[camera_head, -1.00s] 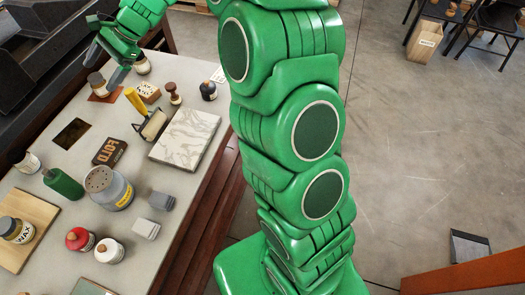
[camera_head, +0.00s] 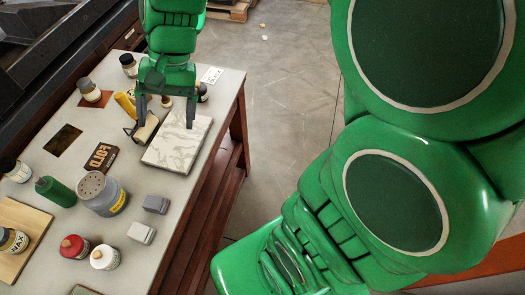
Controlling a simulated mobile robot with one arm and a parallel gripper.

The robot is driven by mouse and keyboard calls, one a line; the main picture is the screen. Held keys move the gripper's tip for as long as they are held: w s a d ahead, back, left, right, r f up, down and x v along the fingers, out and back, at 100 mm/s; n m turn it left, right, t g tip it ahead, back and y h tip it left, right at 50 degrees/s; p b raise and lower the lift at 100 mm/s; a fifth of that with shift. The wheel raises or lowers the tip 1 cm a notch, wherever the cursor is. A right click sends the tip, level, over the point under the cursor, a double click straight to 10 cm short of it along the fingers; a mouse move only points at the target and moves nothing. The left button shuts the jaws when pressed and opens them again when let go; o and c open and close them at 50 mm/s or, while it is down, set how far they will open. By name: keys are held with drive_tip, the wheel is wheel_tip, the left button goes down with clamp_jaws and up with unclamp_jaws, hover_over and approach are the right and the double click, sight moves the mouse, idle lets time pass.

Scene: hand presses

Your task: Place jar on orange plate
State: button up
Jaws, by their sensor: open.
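A jar (camera_head: 88,90) with a dark lid and pale label stands upright on the small orange plate (camera_head: 103,100) near the far left side of the table. Part of the plate shows around its base. My gripper (camera_head: 165,122) is open, fingers pointing down, over the far end of the marbled slab and the roller. It is well to the right of the jar and apart from it. I see nothing between the fingers. My gripper hides part of the table behind it.
Another jar (camera_head: 129,66) stands behind the plate. A grey tin (camera_head: 101,195), a green bottle (camera_head: 56,191) and more jars stand nearer.

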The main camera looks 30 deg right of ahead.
drive_tip(key=s+d+f+n+h, duration=0.1)
drive_tip(key=s+d+n+h, duration=0.2)
drive_tip(key=s+d, duration=0.9)
drive_tip(key=s+h, duration=0.1)
drive_tip(key=s, duration=0.3)
drive_tip(key=shift+s+d+f, duration=0.2)
drive_tip(key=shift+d+f, duration=0.1)
drive_tip(key=shift+f, duration=0.05)
